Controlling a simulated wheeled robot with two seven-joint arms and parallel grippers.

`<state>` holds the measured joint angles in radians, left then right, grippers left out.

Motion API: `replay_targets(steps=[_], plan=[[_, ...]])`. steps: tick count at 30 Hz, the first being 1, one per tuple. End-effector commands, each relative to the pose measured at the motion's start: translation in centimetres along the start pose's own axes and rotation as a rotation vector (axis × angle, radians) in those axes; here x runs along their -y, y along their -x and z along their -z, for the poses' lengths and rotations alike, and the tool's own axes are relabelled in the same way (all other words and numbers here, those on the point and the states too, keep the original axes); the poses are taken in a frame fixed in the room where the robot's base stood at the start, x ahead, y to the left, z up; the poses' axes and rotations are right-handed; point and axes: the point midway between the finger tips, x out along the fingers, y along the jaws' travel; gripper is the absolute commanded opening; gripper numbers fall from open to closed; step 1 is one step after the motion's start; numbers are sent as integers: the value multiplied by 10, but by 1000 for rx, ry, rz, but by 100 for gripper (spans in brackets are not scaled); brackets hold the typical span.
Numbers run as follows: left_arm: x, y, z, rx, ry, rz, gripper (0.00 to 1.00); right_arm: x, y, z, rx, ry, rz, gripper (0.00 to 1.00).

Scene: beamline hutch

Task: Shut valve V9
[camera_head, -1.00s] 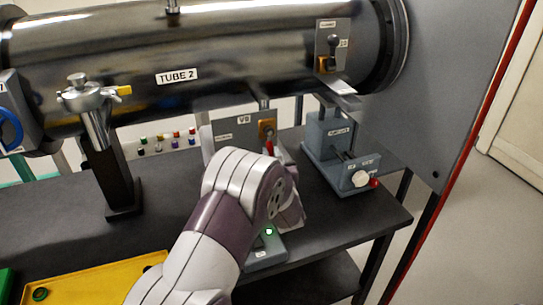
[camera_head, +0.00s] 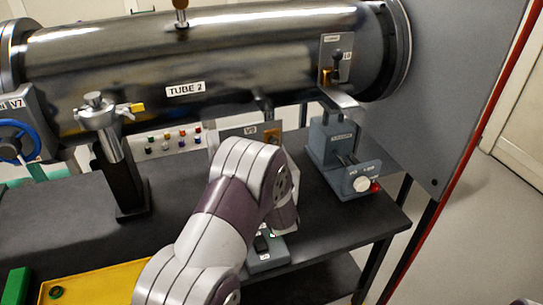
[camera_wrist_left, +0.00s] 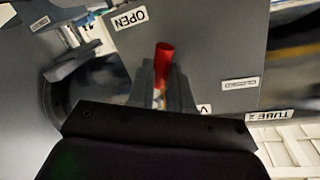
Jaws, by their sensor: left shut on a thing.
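Valve V9's grey panel (camera_head: 236,132) stands on the bench below the TUBE 2 pipe, its label partly covered by my left arm in the head view. In the left wrist view its red handle (camera_wrist_left: 164,52) is between the fingers of my left gripper (camera_wrist_left: 163,85), which is shut on it, with the red end showing past them. The OPEN label (camera_wrist_left: 131,18) is up and left of the handle, and the CLOSED label (camera_wrist_left: 240,84) is to its right. The handle's pivot is hidden. My right gripper is not in view.
The TUBE 2 pipe (camera_head: 240,60) runs above the bench. A grey unit with a white knob (camera_head: 361,184) stands right of V9. A dark post (camera_head: 125,180) stands to the left, near a blue handwheel (camera_head: 14,142) at V7. A yellow tray (camera_head: 95,283) lies at front left.

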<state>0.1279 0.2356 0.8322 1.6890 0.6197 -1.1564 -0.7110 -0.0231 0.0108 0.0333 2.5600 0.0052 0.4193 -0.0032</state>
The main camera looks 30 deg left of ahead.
Motion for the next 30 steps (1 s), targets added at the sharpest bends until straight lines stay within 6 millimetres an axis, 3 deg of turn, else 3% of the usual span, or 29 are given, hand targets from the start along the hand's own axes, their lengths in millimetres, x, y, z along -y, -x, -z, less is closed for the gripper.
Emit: replay_targets(steps=[1, 18, 30], plan=[[6, 1, 6, 9, -40, 0, 0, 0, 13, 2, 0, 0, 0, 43], [32, 7, 18, 115, -571, -2, 0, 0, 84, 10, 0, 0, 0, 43], [42, 9, 29, 176, -891, -2, 0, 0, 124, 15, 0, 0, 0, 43]])
